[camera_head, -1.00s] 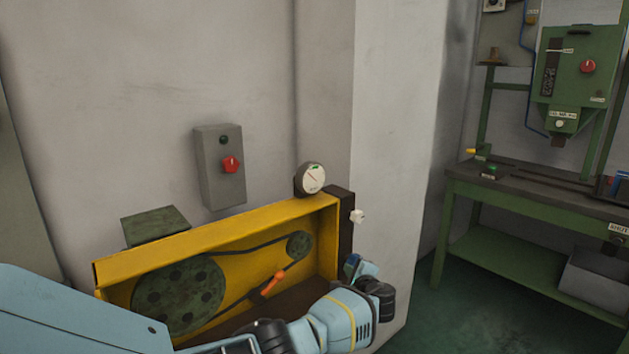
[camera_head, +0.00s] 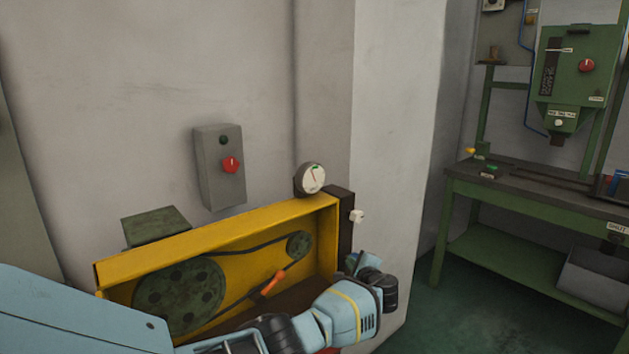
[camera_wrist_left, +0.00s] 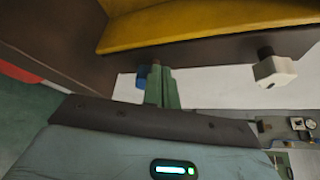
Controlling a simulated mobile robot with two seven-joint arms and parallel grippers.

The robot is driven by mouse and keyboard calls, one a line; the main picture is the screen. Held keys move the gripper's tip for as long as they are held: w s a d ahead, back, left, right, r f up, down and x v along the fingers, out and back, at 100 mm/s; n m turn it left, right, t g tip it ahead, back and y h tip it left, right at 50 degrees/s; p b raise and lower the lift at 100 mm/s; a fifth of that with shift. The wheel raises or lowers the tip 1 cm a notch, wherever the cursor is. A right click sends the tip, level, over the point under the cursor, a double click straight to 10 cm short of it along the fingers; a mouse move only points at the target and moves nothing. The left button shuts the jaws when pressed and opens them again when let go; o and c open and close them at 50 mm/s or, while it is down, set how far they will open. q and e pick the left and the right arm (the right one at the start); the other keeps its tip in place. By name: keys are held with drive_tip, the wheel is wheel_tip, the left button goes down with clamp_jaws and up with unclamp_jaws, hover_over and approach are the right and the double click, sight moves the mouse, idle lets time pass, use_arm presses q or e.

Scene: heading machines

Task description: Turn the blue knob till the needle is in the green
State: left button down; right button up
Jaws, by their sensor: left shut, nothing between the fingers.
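The blue knob (camera_wrist_left: 142,76) shows in the left wrist view beside the dark end of the yellow machine housing (camera_head: 215,240). My green fingers (camera_wrist_left: 161,80) are shut and empty just right of it and hide part of it; I cannot tell whether they touch. In the head view my left gripper (camera_head: 357,261) is at the housing's right end, where the knob is too small to make out clearly. The round white gauge (camera_head: 313,178) stands on the housing's top right corner. Its dark needle is steep; its position against the green is too small to read. My right gripper is out of view.
A white knob (camera_head: 357,216) sticks out above my left gripper and also shows in the wrist view (camera_wrist_left: 274,71). A grey wall box (camera_head: 220,165) has a red switch. A green workbench (camera_head: 520,187) stands at right, with clear floor before it.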

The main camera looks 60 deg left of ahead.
use_arm(q)
drive_tip(key=shift+w+r, duration=0.35)
drive_tip(key=shift+r, duration=0.05)
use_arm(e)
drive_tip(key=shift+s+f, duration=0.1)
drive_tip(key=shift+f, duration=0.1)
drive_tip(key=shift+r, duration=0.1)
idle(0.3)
use_arm(q)
drive_tip(key=shift+s+r+p, duration=0.25)
drive_tip(key=shift+r+p, duration=0.05)
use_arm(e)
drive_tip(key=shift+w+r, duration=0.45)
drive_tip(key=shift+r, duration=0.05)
use_arm(q)
drive_tip(key=shift+d, duration=0.1)
drive_tip(key=d, duration=0.4)
drive_tip(key=d+p, duration=0.1)
drive_tip(key=shift+w+d, duration=0.35)
drive_tip(key=shift+d, duration=0.05)
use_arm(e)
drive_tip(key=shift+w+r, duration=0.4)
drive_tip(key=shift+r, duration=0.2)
